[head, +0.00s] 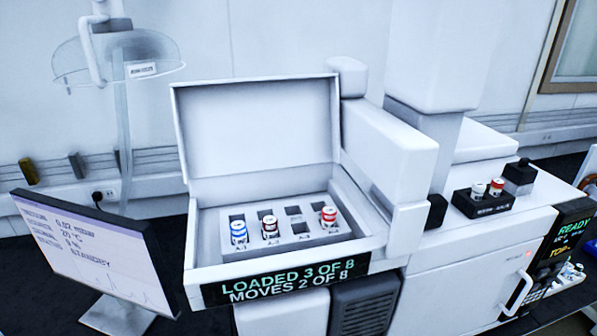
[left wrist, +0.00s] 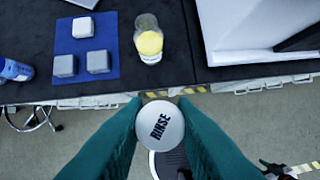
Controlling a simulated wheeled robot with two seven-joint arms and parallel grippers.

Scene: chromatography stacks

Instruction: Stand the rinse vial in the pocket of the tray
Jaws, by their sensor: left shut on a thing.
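In the left wrist view, my left gripper (left wrist: 158,122) has its teal fingers closed around the rinse vial (left wrist: 160,126), seen from above as a round white cap printed RINSE. The vial is over the floor, just short of the dark table edge; its body is hidden below the cap. In the head view, an open-lidded white tray unit (head: 205,262) has two rows of square pockets. Vials with blue (head: 238,233), dark-and-red (head: 269,228) and red (head: 328,218) markings stand in its front row; the third front pocket (head: 300,229) is empty. Neither gripper shows in the head view.
A small black rack (head: 483,208) holding two vials sits on the white instrument at right. A monitor (head: 85,250) stands at left.

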